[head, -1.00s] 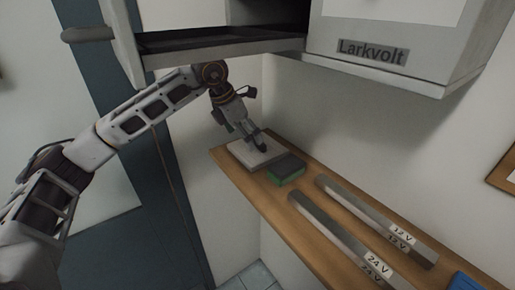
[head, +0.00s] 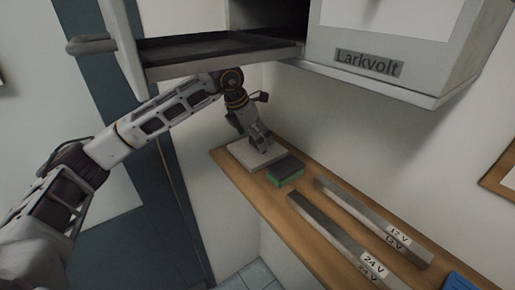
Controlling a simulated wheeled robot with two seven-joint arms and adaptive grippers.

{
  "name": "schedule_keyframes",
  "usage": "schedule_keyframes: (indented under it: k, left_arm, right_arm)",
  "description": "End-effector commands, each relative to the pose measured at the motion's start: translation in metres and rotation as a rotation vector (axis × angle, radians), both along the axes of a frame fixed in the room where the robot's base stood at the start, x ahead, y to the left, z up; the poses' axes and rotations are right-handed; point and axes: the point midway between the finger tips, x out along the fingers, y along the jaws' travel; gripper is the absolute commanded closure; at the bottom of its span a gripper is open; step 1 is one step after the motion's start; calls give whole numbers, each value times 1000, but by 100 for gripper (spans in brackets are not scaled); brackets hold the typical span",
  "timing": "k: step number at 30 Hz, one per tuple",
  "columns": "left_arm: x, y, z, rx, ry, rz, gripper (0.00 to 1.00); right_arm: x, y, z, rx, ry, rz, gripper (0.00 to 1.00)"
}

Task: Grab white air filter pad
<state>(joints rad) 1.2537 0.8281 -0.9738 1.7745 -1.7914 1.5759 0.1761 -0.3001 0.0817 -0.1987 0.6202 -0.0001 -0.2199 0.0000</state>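The white air filter pad (head: 243,154) lies flat at the far left end of the wooden shelf. My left gripper (head: 262,148) points down at the pad's right part, its fingers at or just above the top surface. The fingers are small and partly hidden by the gripper's own body, so I cannot tell whether they are open or shut, or touching the pad. My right gripper is not in view.
A green and dark sponge-like block (head: 285,171) sits close to the pad's right. Two grey bars, marked 12 V (head: 370,219) and 24 V (head: 335,233), lie further along the shelf (head: 300,216). A Larkvolt cabinet (head: 395,45) with an open drawer or door (head: 215,50) hangs above my arm.

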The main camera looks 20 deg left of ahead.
Motion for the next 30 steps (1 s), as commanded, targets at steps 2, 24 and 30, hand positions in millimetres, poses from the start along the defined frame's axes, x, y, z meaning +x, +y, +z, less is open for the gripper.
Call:
schedule_keyframes:
  k: [2,24,30]
  left_arm:
    - [2,-2,-5,-1,1,1,4]
    - [5,-4,-13,-1,-2,0,18]
    - [5,-4,-13,-1,-2,0,43]
  right_arm:
    - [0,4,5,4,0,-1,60]
    - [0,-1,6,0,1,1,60]
    - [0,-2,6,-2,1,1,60]
